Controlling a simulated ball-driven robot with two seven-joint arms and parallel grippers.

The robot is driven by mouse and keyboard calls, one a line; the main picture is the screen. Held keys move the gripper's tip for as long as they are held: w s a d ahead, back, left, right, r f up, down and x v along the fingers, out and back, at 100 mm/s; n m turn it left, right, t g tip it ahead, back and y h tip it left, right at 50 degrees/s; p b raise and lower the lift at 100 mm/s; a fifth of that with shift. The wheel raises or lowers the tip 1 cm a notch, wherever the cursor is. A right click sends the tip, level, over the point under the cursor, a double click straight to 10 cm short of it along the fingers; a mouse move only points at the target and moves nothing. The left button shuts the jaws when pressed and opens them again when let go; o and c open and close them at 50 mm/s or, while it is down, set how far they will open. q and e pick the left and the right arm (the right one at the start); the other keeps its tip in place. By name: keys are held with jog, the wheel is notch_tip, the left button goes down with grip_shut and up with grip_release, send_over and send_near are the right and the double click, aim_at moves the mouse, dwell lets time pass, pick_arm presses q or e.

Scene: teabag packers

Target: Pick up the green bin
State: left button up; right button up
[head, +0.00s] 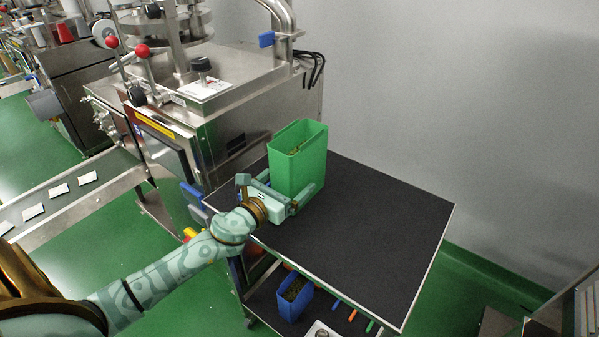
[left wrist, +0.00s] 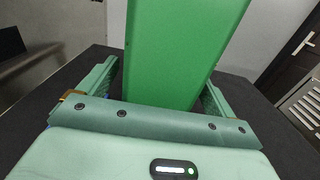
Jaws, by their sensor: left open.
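The green bin (head: 300,162) stands upright on the dark top of a cart (head: 372,222), near its back left corner. Its top is open and some contents show inside. My left gripper (head: 280,188) is at the bin's near side, low down, with its jaws open. In the left wrist view the bin (left wrist: 180,50) stands between the two fingers of my left gripper (left wrist: 165,90). The fingers reach along both sides of it. I cannot tell whether they touch it. My right gripper is not in view.
A steel machine (head: 240,120) stands close behind and left of the cart. A grey wall (head: 450,100) is behind it. A blue bin (head: 294,297) and coloured-handled tools sit on the cart's lower shelf. The front right of the cart top is clear.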

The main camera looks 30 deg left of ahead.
pick_arm(q)
jog(key=shift+w, duration=0.65)
jog(key=shift+r, duration=0.1)
jog(key=c, duration=1.4)
jog(key=shift+r, duration=0.1)
